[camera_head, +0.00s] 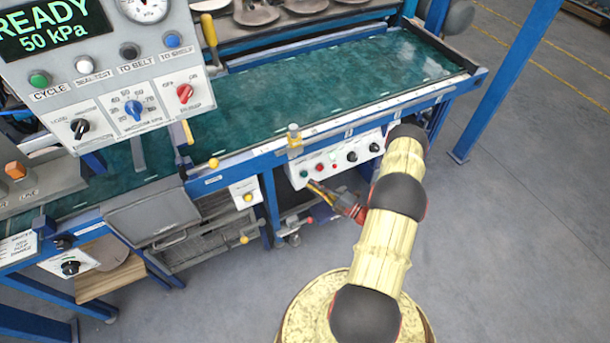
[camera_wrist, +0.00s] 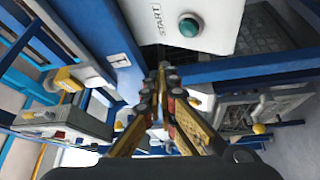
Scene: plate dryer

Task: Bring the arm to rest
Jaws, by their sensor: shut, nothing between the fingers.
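My gripper (camera_head: 313,186) is at the end of my gold and black arm, in front of the blue machine frame and below the level of the green belt. In the head view it points left and lies just under the white control box. In the wrist view my gripper (camera_wrist: 163,68) shows its fingertips together with nothing between them. A white panel with a green START button (camera_wrist: 190,25) is beyond the fingertips there. I cannot tell whether the fingertips touch anything.
The green belt (camera_head: 330,80) runs across the machine above my gripper. A white control box (camera_head: 335,160) hangs under its edge. A READY display panel (camera_head: 110,70) stands at upper left. A wire basket (camera_head: 195,245) is at lower left. The grey floor (camera_head: 520,220) at right is clear.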

